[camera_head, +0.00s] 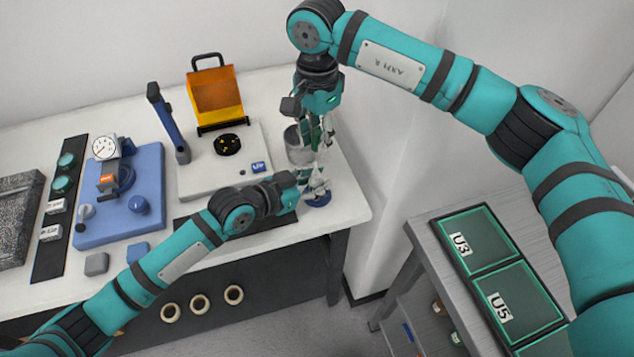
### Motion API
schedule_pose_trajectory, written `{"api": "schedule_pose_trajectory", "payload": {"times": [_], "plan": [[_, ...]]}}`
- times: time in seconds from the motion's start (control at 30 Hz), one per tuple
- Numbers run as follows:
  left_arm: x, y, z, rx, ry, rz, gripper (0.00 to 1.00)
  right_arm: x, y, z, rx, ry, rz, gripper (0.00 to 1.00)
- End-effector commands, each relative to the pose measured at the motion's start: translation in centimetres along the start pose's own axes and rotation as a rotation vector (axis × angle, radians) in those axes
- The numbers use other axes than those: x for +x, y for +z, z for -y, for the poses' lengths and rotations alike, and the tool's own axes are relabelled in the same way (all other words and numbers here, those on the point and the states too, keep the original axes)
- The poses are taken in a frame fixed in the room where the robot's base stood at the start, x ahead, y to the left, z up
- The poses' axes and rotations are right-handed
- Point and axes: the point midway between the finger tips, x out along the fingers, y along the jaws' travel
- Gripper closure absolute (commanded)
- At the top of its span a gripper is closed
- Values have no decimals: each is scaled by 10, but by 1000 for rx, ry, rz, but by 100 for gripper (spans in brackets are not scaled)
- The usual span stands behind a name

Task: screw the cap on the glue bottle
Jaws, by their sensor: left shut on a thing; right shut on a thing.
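The glue bottle (318,184) is a small pale shape near the right front corner of the white table, with a round blue part (318,200) at its foot. My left gripper (308,190) comes in from the left, low over the table, and is shut on the bottle. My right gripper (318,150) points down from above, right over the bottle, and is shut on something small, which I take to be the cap. The fingers hide most of the cap and the bottle's neck, so I cannot tell whether cap and neck touch.
A grey translucent cylinder (298,146) stands close behind the grippers. An orange hooded device (216,92) and a dial gauge on a blue base (148,212) stand farther left. The white table (350,207) ends just right of the bottle. A grey cabinet with green trays (490,240) stands at lower right.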

Motion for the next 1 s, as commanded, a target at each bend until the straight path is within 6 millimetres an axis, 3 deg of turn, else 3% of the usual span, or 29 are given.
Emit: {"api": "schedule_pose_trajectory", "payload": {"times": [0.17, 0.47, 1.0], "plan": [[0, 0, 0, 0, 0, 0, 100, 8, 0, 0, 0, 7, 1, 88], [0, 0, 0, 0, 0, 0, 100, 48, 2, 4, 0, 40, -1, 88], [0, 0, 0, 0, 0, 0, 100, 50, 1, 4, 0, 41, -1, 88]]}}
